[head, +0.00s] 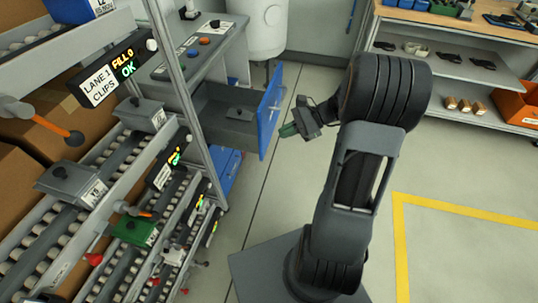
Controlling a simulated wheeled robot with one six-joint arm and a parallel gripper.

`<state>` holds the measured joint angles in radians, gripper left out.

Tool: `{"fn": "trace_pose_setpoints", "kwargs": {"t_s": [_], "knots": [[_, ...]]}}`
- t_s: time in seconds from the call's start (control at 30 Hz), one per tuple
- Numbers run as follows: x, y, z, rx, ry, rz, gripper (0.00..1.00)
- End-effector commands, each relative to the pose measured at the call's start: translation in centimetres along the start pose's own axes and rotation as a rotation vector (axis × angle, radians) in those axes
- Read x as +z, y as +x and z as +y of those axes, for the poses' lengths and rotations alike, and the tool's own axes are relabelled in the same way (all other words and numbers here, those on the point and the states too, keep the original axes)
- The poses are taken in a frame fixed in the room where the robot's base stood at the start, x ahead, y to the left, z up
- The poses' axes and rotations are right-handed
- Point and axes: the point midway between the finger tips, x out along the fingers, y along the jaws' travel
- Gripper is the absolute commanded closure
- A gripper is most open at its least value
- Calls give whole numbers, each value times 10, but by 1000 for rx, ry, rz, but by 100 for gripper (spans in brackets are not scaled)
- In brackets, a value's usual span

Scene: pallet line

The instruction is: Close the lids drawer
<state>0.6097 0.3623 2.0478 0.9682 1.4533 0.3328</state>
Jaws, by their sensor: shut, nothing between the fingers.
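The open drawer (234,117) juts out of the grey control cabinet toward the right. Its front is a blue panel (270,112) with a handle, and a small dark item lies inside the grey tray. A label on the drawer is too small to read. My gripper (288,130) is just to the right of the blue front, at about mid height. Its fingers are shut and empty. I cannot tell whether they touch the panel.
Closed blue drawers (228,172) sit below the open one. A roller rack (100,190) with grey and green bins stands at left. A workbench (470,20) with shelves stands at back right. The floor right of my arm, with yellow lines (400,240), is clear.

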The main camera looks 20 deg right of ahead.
Motion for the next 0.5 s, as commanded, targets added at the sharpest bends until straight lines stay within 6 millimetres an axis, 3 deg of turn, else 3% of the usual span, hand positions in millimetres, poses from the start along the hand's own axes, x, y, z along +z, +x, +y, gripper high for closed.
{"fn": "trace_pose_setpoints", "kwargs": {"t_s": [0.03, 0.2, 0.33, 0.5], "knots": [[-48, 7, 4, -75, 90, -65, 100], [-126, -2, 0, -293, 291, -253, 100], [-164, -11, 2, -404, 374, -342, 100], [-185, -14, 2, -472, 420, -397, 100]]}}
